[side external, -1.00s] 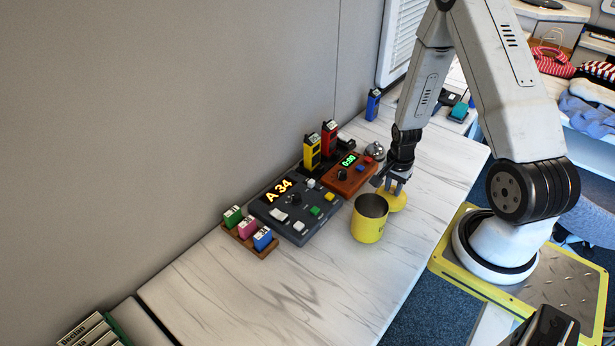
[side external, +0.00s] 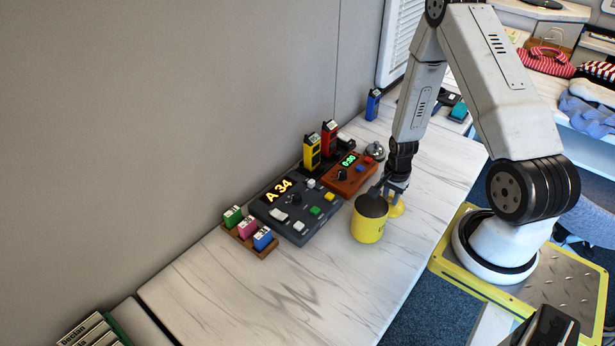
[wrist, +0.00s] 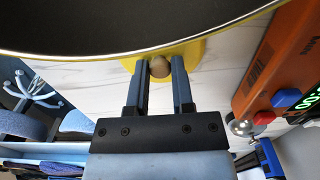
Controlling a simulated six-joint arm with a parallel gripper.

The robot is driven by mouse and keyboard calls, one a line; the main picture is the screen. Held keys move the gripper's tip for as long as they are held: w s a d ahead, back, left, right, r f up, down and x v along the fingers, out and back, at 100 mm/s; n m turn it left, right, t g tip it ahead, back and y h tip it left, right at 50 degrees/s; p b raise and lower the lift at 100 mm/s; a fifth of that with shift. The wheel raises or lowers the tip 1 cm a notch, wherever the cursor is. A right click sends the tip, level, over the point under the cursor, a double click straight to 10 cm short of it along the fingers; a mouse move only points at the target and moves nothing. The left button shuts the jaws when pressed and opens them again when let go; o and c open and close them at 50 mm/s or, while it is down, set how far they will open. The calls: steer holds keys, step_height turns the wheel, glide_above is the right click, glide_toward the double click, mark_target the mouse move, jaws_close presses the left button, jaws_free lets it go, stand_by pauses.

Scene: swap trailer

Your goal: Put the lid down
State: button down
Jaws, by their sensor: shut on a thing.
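The lid (side external: 397,209) is yellow and sits just right of the yellow canister (side external: 368,230), partly hidden behind it. My gripper (side external: 395,190) is above the lid, pointing down, shut on its small round knob. In the wrist view the wooden-coloured knob (wrist: 159,67) is between my gripper's fingers (wrist: 160,75), with part of the yellow lid (wrist: 196,52) behind it. The canister stands upright and open. Its dark inside (wrist: 130,22) fills the top of the wrist view. I cannot tell whether the lid touches the table.
A dark control panel (side external: 274,220) and a reddish-brown timer box (side external: 337,184) stand left of the canister. A rack with coloured blocks (side external: 250,240) is farther left. A silver bell (side external: 374,150) is behind. The white table (side external: 330,285) is clear in front.

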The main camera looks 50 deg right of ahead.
mark_target(390, 198)
steer(key=shift+f, duration=0.1)
steer(key=shift+c, duration=2.4)
jaws_free()
step_height(390, 198, up, 12)
steer(key=shift+r, duration=0.2)
